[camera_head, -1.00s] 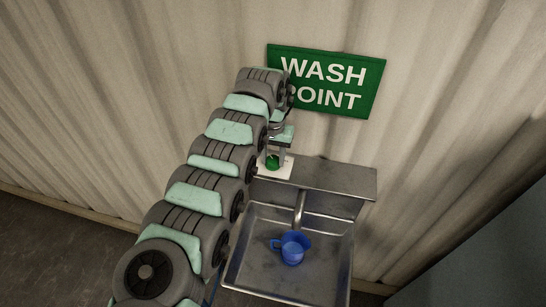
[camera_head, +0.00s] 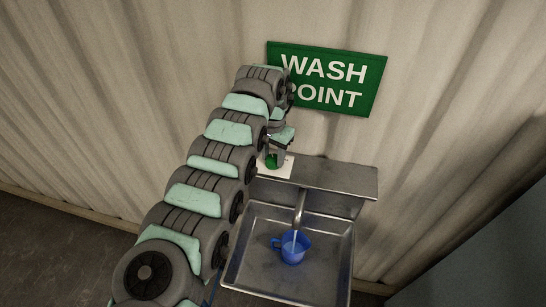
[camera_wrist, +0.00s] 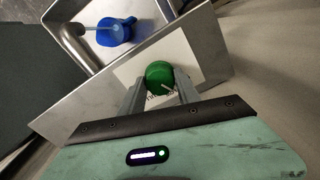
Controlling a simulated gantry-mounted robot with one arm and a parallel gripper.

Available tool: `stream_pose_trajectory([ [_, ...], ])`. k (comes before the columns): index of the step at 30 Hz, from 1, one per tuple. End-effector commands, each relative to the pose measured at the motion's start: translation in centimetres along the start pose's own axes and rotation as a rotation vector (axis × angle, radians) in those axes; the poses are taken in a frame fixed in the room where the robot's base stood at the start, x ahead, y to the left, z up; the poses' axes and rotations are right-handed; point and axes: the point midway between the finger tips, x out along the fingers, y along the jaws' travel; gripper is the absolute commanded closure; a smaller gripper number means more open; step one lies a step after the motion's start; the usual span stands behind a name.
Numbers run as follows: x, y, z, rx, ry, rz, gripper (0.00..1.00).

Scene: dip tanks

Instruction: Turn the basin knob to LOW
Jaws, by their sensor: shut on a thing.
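The basin knob (camera_wrist: 159,73) is green and round, with a pale pointer mark, and sits on a white label plate (camera_wrist: 186,55) on the basin's back ledge. My gripper (camera_wrist: 158,83) is shut on the knob, one finger on either side. The label's lettering is mostly hidden by the knob and fingers, so I cannot read the setting. In the head view the knob (camera_head: 271,161) shows below my gripper (camera_head: 275,155). A thin stream of water runs from the spout (camera_head: 300,206) into a blue mug (camera_head: 293,248) in the steel basin (camera_head: 262,262).
The steel ledge (camera_head: 335,178) to the right of the knob is bare. A green WASH POINT sign (camera_head: 325,80) hangs on the corrugated wall behind. A dark grey surface (camera_head: 480,255) stands at the lower right.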

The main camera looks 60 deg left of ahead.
Motion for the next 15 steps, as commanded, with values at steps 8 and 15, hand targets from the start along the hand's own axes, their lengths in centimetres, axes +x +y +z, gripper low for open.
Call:
stream_pose_trajectory([
  [8,0.17,-0.02,-0.03,0.227,0.001,-0.001,1.0],
  [15,0.04,-0.07,0.0,0.372,0.001,-0.001,1.0],
])
